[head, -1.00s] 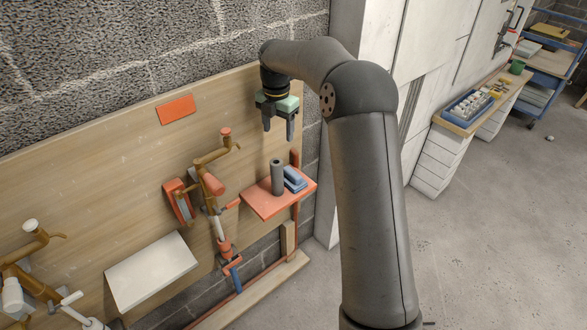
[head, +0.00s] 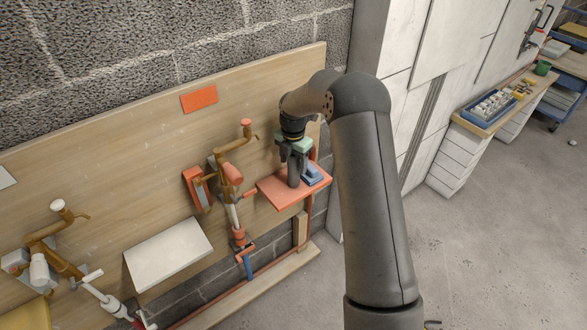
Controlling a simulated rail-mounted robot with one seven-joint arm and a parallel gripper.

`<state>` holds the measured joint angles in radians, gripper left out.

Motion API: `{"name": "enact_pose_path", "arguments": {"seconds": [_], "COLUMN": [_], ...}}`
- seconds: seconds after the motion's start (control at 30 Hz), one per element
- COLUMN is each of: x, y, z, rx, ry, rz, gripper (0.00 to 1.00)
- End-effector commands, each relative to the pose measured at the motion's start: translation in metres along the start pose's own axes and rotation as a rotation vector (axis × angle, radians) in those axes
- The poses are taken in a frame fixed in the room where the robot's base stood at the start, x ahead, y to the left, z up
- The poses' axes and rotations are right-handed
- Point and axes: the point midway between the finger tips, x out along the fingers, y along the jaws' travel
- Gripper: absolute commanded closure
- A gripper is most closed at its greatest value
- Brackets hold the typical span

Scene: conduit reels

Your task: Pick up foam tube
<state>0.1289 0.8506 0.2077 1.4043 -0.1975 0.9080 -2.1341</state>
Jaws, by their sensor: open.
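The foam tube (head: 294,176) is a dark grey cylinder standing upright on a small red shelf (head: 268,191) fixed to the wooden board. My gripper (head: 294,164) points down over the tube, with its fingers open around or just in front of the tube's upper part. The tube's top is partly hidden by the gripper. I cannot tell whether the fingers touch it.
A blue object (head: 315,175) lies on the shelf close to the tube's right. An orange and brown reel fixture (head: 229,175) is left of the shelf. A white shelf (head: 168,252) sits further left. Open floor lies to the right.

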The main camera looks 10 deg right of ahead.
Motion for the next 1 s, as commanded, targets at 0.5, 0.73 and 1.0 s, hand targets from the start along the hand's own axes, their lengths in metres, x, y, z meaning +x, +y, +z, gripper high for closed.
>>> {"name": "enact_pose_path", "arguments": {"seconds": [0.5,0.73,1.0], "x": [0.0143,0.0141,0.0057], "y": [-0.0002,-0.0002,0.0000], "z": [0.0007,0.0008,0.0013], "rx": [0.001,0.001,0.001], "ry": [-0.001,-0.001,-0.002], "rz": [0.001,0.001,0.002], "gripper": [0.74,0.85,0.85]}}
